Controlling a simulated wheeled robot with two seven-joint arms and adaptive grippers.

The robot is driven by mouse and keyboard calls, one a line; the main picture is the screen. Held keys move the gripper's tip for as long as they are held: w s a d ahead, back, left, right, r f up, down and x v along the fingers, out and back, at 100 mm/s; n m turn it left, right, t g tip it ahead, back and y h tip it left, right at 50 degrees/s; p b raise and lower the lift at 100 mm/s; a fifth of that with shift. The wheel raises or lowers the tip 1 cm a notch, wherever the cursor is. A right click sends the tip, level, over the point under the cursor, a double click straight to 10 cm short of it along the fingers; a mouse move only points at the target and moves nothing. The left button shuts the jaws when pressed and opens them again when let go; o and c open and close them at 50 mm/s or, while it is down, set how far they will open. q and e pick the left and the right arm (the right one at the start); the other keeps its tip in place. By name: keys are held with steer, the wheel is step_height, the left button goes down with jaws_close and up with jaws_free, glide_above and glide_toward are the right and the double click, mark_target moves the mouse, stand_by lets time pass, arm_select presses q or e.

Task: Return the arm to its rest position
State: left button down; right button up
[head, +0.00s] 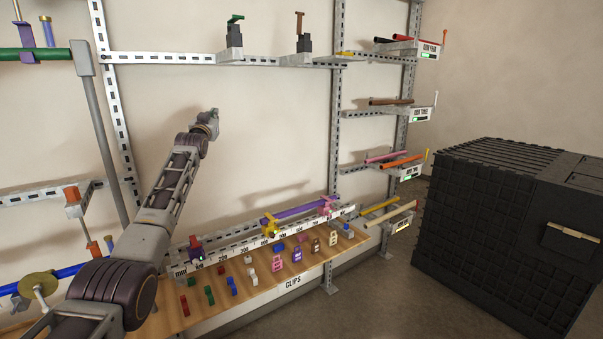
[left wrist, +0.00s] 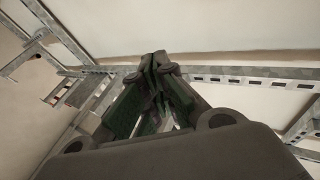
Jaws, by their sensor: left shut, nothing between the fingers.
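My left arm (head: 165,205) reaches up from the lower left in the head view. My left gripper (head: 214,113) is at its far end, in front of the bare wall, above the clip shelf and below the upper rail. In the left wrist view the fingers of the left gripper (left wrist: 158,62) meet at their tips, with nothing between them. My right gripper does not show in either view.
A wooden shelf marked CLIPS (head: 262,285) holds several coloured clips below the arm. A ruler rail (head: 240,246) carries a purple pipe (head: 300,208) in holders. Metal racks (head: 337,120) with pipes stand to the right. A large black crate (head: 500,235) stands on the floor at right.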

arm_select(q)
step_height(320, 180, down, 41)
steer(key=s+d+m+g, duration=0.1)
steer(key=s+g, duration=0.1)
steer(key=g, duration=0.3)
steer(key=s+d+f+g, duration=0.15)
steer(key=s+f, duration=0.45)
steer(key=f, duration=0.6)
steer(key=s+f+g, duration=0.2)
steer(key=s+f, duration=0.4)
steer(key=f, duration=0.6)
steer(key=s+f+g, duration=0.2)
steer(key=s+f, duration=0.5)
steer(key=f, duration=0.4)
steer(key=s+d+f+g, duration=0.1)
steer(key=s+f+g, duration=0.1)
steer(key=s+f, duration=1.2)
steer(key=s+d+f+g, duration=0.1)
steer(key=s+f+g, duration=0.2)
steer(key=s+f, duration=1.1)
steer(key=s+f+g, duration=0.2)
steer(key=s+f, duration=0.1)
steer(key=s, duration=1.7)
steer(key=s+f+g, duration=0.2)
steer(key=s+f, duration=0.1)
steer(key=s, duration=1.7)
steer(key=shift+s+d+m+h, duration=0.25)
steer(key=shift+m+h, duration=0.05)
steer(key=shift+h, duration=0.1)
